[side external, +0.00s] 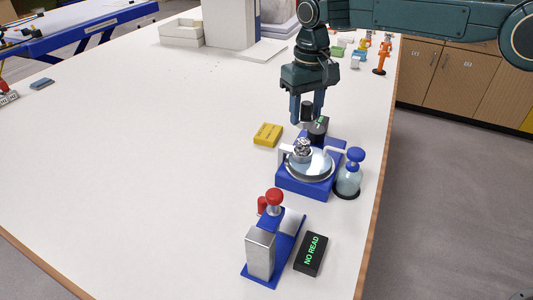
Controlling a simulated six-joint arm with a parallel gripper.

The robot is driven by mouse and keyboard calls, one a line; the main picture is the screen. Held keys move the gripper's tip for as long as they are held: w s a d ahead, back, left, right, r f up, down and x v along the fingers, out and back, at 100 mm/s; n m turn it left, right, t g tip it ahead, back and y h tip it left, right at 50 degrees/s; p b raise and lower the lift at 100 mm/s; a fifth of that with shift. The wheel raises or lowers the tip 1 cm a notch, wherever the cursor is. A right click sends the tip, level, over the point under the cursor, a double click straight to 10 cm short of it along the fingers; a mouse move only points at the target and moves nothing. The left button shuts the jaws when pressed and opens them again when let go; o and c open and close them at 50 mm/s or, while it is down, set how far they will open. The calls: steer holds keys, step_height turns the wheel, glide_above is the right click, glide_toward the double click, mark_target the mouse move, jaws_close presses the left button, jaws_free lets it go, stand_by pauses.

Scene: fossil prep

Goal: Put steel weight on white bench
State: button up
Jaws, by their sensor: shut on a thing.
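A small shiny silver piece with a knobbed top (302,150), which looks like the steel weight, stands on the round pan (320,164) of a blue balance. The white bench (170,150) spreads out to the left. My gripper (307,119) points down behind the balance pan. It is shut on a dark piece (307,109) between its fingers. I cannot tell exactly what this piece is.
A yellow block (267,135) lies left of the balance. A blue-topped bottle (349,175) stands at its right. In front are a blue stand with a red knob (274,197) and a black NO READ box (311,254). The bench's left and middle are clear.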

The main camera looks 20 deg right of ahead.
steer(key=s+a+r+n, duration=0.1)
steer(key=s+a+n, duration=0.1)
steer(key=a, duration=0.6)
steer(key=s+a+r+n, duration=0.1)
steer(key=s+a+n, duration=0.1)
steer(key=a, duration=0.6)
steer(key=r+n, duration=0.2)
steer(key=n, duration=0.2)
glide_above(202, 257)
steer(key=shift+s+f, duration=0.1)
steer(key=shift+f, duration=0.05)
steer(key=shift+f, duration=0.15)
steer(key=shift+a+f, duration=0.1)
steer(key=shift+f, duration=6.9)
steer(key=shift+f, duration=0.1)
steer(key=shift+f, duration=2.75)
steer(key=shift+f, duration=0.15)
steer(key=o, duration=1.3)
